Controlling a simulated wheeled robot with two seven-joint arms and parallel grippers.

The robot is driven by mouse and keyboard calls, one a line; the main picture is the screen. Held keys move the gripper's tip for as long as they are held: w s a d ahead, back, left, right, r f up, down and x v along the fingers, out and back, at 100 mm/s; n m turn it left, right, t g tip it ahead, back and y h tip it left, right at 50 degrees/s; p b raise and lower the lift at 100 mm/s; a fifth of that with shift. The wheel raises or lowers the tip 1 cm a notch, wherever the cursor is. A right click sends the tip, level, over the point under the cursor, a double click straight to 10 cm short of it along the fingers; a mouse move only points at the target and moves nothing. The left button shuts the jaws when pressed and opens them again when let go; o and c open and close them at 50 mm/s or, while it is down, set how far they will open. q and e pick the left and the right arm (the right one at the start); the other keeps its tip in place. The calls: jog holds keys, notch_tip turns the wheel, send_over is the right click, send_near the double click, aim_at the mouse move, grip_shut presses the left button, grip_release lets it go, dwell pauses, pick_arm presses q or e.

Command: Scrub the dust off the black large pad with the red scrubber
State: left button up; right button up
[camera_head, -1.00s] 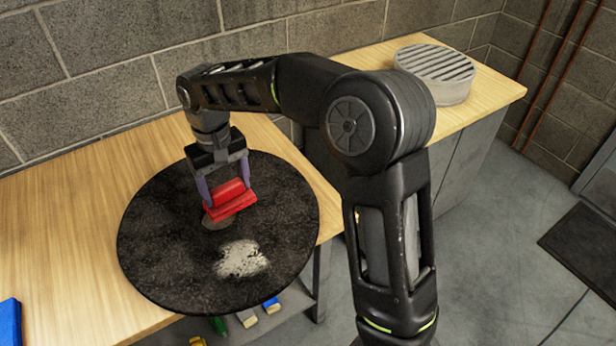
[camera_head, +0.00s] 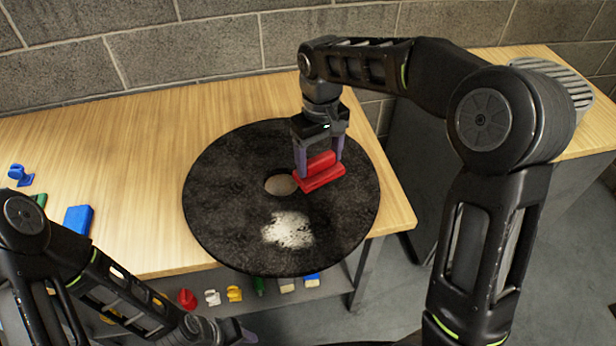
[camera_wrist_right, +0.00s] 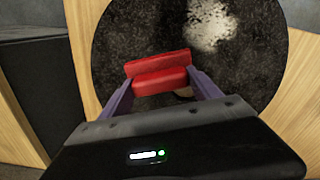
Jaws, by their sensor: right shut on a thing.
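The large black round pad (camera_head: 225,215) lies on the wooden table and juts past its front edge. It has a hole near its middle and a pale dust patch (camera_head: 287,229) on its front part; the dust also shows at the top of the right wrist view (camera_wrist_right: 208,24). My right gripper (camera_head: 319,168) is shut on the red scrubber (camera_head: 322,177), over the pad just right of the hole. The scrubber also shows between the fingers in the right wrist view (camera_wrist_right: 158,73). I cannot tell whether it touches the pad.
A blue block (camera_head: 78,220) and a small blue piece (camera_head: 19,175) lie on the wooden table (camera_head: 130,150) at left. Several coloured scrubbers and brushes, one red (camera_head: 187,298), sit on a lower shelf. A round grey grille (camera_head: 560,80) stands on the counter at back right.

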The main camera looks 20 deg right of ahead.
aim_at(316, 179)
jog(key=n+p, duration=0.1)
jog(key=n, duration=0.2)
jog(key=s+a+n+p, duration=0.1)
jog(key=n, duration=0.2)
jog(key=s+r+n+p, duration=0.1)
jog(key=n, duration=0.2)
jog(key=shift+s+a+p, duration=0.25)
jog(key=shift+a+p, duration=0.05)
jog(key=shift+p, duration=0.1)
jog(key=s+a+n+p, duration=0.1)
jog(key=n, duration=0.4)
jog(key=s+a+n+p, duration=0.1)
jog(key=s+n+p, duration=0.1)
jog(key=n, duration=0.3)
jog(key=s+a+n+p, duration=0.1)
jog(key=n, duration=0.4)
jog(key=shift+s+a+r+p, duration=0.1)
jog(key=shift+s+r+p, duration=0.1)
jog(key=shift+p, duration=0.15)
